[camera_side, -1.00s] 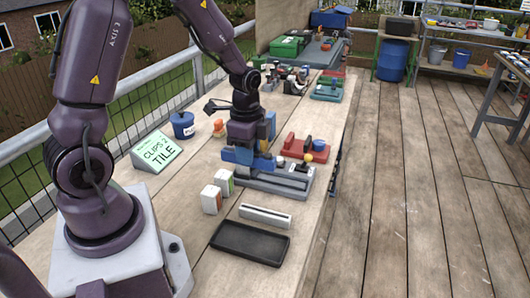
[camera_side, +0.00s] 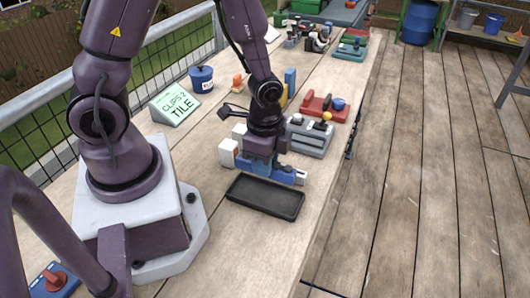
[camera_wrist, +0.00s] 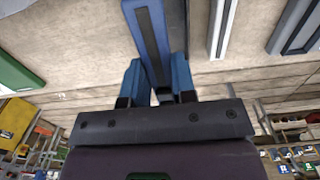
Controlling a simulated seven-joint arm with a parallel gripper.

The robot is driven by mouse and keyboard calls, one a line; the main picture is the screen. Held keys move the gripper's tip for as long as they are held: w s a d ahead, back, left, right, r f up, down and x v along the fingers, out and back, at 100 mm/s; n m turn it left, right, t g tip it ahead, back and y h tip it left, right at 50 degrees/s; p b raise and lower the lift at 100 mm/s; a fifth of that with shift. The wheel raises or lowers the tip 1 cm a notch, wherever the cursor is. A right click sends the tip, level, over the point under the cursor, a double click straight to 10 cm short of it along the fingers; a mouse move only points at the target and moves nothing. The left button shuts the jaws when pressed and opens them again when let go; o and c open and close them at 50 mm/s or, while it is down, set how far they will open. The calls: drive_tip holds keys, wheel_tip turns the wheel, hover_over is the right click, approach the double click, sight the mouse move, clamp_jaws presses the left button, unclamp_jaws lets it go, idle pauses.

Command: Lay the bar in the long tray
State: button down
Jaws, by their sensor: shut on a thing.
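My gripper (camera_side: 262,164) is shut on a blue bar (camera_side: 277,172) with a dark strip along its top. In the wrist view the blue bar (camera_wrist: 151,40) extends away from between my blue fingers (camera_wrist: 156,88). The long tray (camera_side: 264,196) is black, shallow and empty, and lies on the bench just on the near side of my gripper. The bar is by the tray's far long edge in the side view; I cannot tell its exact height. A dark strip of the tray (camera_wrist: 177,25) seems to show beside the bar in the wrist view.
A white grooved bar (camera_wrist: 221,28) lies near the tray. White blocks (camera_side: 228,153) stand left of my gripper. A grey fixture (camera_side: 311,137) and a red fixture (camera_side: 325,108) stand behind to the right. Bench on the tray's near side is clear.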

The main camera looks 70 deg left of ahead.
sight(265, 197)
drive_tip(key=shift+f, duration=3.4)
drive_tip(key=shift+f, duration=0.5)
drive_tip(key=c, duration=0.8)
unclamp_jaws()
drive_tip(key=shift+c, duration=0.2)
drive_tip(key=shift+r, duration=0.1)
drive_tip(key=shift+r, duration=3.4)
